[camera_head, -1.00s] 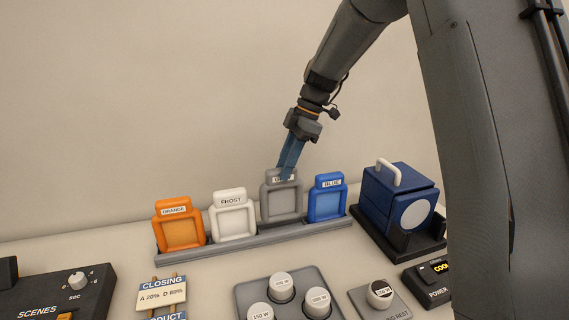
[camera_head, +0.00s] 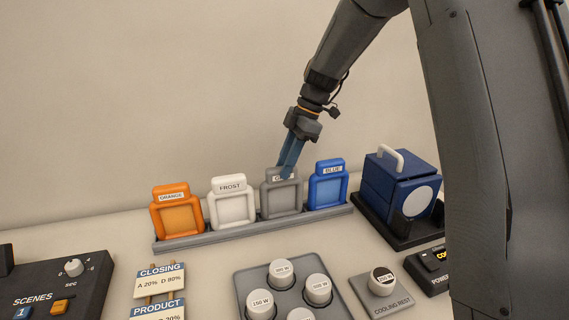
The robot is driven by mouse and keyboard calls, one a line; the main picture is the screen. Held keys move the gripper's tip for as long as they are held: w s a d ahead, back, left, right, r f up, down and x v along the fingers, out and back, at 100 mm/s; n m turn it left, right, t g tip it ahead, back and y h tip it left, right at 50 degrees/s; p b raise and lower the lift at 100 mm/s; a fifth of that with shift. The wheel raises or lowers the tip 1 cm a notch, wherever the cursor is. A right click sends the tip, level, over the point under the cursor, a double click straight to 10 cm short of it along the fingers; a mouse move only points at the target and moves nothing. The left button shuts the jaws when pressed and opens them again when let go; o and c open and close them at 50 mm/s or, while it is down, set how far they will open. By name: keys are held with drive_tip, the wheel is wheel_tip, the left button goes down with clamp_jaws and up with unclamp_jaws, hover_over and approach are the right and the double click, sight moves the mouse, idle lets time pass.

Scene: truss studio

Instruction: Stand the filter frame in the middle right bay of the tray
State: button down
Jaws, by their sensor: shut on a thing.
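The grey filter frame (camera_head: 281,199) stands upright in the middle right bay of the long grey tray (camera_head: 255,234), between the white FROST frame (camera_head: 232,207) and the blue frame (camera_head: 328,188). Its top is about level with its neighbours' tops, and its lower edge is down at the tray. My gripper (camera_head: 286,170) reaches down from above and is shut on the top tab of the grey frame, covering part of its label. The orange frame (camera_head: 177,216) stands in the far left bay.
A blue lamp box (camera_head: 400,185) with a pale handle stands right of the tray. In front are a grey holder with several white bulbs (camera_head: 261,303), a cooling rest (camera_head: 387,302), label signs (camera_head: 161,281) and a dark SCENES console (camera_head: 65,290).

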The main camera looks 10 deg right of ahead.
drive_tip(key=c, duration=1.4)
unclamp_jaws()
drive_tip(key=b+v, duration=0.2)
drive_tip(key=v, duration=0.6)
